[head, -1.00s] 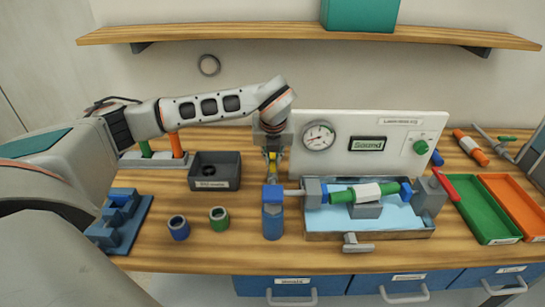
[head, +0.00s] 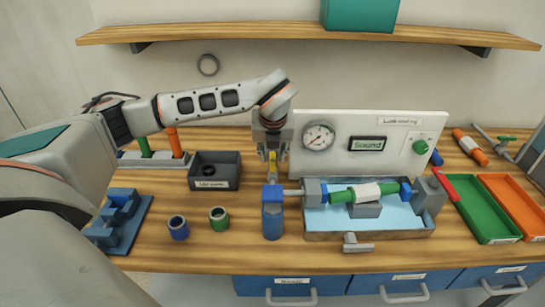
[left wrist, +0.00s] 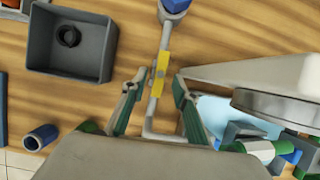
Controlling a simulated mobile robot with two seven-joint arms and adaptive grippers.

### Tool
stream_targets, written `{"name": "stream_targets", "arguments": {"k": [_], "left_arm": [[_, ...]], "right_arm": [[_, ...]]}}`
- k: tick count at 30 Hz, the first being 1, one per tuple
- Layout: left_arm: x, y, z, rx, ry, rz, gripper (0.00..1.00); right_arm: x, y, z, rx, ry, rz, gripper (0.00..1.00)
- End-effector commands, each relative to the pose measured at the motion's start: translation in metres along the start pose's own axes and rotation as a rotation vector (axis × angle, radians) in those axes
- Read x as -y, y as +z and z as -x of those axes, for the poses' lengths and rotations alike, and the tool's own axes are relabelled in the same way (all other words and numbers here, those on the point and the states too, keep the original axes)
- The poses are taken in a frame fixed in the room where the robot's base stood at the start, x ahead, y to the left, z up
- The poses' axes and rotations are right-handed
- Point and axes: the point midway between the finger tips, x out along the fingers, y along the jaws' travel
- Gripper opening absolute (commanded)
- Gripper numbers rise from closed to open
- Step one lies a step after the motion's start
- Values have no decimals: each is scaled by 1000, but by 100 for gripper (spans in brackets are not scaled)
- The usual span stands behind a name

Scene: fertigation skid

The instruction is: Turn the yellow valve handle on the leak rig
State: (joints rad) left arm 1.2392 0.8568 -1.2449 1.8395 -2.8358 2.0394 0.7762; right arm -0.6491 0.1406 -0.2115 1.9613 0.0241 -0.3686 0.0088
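The yellow valve handle (head: 272,165) sits on a thin grey pipe behind the blue cylinder, left of the leak rig's white panel (head: 345,163). In the left wrist view the handle (left wrist: 160,68) lies roughly along the pipe. My left gripper (head: 272,152) points down above the handle. Its fingertips (left wrist: 155,84) are spread on either side of the handle and pipe, with gaps showing. The head view partly hides the handle behind the gripper. My right gripper is in neither view.
A dark bin (head: 237,172) stands left of the handle, with a dark ring (left wrist: 68,35) inside. A blue cylinder (head: 272,220) stands in front. A gauge (head: 318,136) and a "Sound" display (head: 367,144) are on the panel. The green-and-white fitting (head: 365,192) lies over the water tray.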

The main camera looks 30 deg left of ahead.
Motion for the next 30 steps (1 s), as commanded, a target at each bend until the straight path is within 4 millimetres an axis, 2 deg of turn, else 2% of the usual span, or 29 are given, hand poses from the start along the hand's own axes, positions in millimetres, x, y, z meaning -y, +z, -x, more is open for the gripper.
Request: {"name": "stream_targets", "arguments": {"k": [9,15,21,30], "left_arm": [[1,2,66,6,-3,0,29],[0,1,94,4,-2,0,29],[0,0,104,1,0,0,29],[0,0,104,0,0,0,29]], "right_arm": [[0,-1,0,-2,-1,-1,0],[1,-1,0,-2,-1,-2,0],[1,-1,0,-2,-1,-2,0],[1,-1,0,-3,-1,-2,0]]}}
